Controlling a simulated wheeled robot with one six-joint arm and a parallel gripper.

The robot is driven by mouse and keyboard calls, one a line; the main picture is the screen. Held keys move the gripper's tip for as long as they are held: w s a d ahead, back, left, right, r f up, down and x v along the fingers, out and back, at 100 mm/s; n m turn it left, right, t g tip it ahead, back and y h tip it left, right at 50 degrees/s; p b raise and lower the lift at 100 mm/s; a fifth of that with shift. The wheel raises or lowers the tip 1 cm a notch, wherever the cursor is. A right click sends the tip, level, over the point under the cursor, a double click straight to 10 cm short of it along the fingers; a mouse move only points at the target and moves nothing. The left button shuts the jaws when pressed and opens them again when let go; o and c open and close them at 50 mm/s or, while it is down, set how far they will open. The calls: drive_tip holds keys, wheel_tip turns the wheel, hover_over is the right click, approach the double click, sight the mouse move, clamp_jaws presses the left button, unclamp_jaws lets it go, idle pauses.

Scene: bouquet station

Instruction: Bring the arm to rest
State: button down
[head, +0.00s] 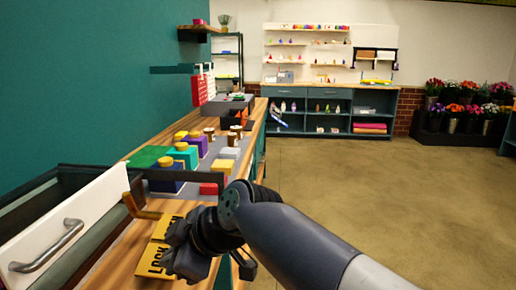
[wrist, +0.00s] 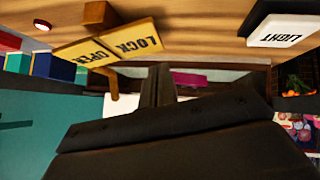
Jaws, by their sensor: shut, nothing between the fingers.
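My arm reaches in from the lower right of the head view and ends in my dark gripper (head: 184,250), low over the wooden bench. It also shows in the wrist view (wrist: 160,84), where its fingers are together with nothing between them. Beside it, a yellow plate marked LOCK (head: 155,258) lies on the bench; in the wrist view LOCK (wrist: 135,38) and OPEN (wrist: 84,53) can both be read. My gripper hides part of the plates in the head view. A brown-yellow lever (head: 140,207) stands just left of the gripper.
A white front with a metal handle (head: 48,247) is at the lower left. Coloured blocks (head: 182,155) stand farther along the bench. A white LIGHT plate (wrist: 284,30) shows in the wrist view. Open floor (head: 350,180) lies right of the bench. Flower buckets (head: 470,120) stand far right.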

sight(159, 276)
drive_tip(key=f+b, duration=0.1)
drive_tip(key=f, duration=0.2)
drive_tip(key=w+a+f+b, duration=0.1)
drive_tip(key=f, duration=0.1)
drive_tip(key=shift+w+a+f+b, duration=0.1)
drive_tip(key=shift+b, duration=0.2)
drive_tip(key=shift+w+f, duration=0.15)
drive_tip(key=shift+f, duration=0.15)
drive_tip(key=shift+r+p, duration=0.6)
drive_tip(key=shift+p, duration=0.25)
drive_tip(key=r+g+p, duration=0.1)
drive_tip(key=p, duration=0.3)
drive_tip(key=w+r+m+g+p, duration=0.1)
drive_tip(key=g+p, duration=0.1)
drive_tip(key=p, duration=0.2)
drive_tip(key=shift+r+m+p, duration=0.2)
drive_tip(key=shift+m+p, duration=0.1)
drive_tip(key=r+m+g+p, duration=0.1)
drive_tip(key=p, duration=0.5)
drive_tip(key=shift+w+r+g, duration=0.15)
drive_tip(key=shift+w+g, duration=0.25)
drive_tip(key=shift+w, duration=0.1)
drive_tip(key=shift+r, duration=0.35)
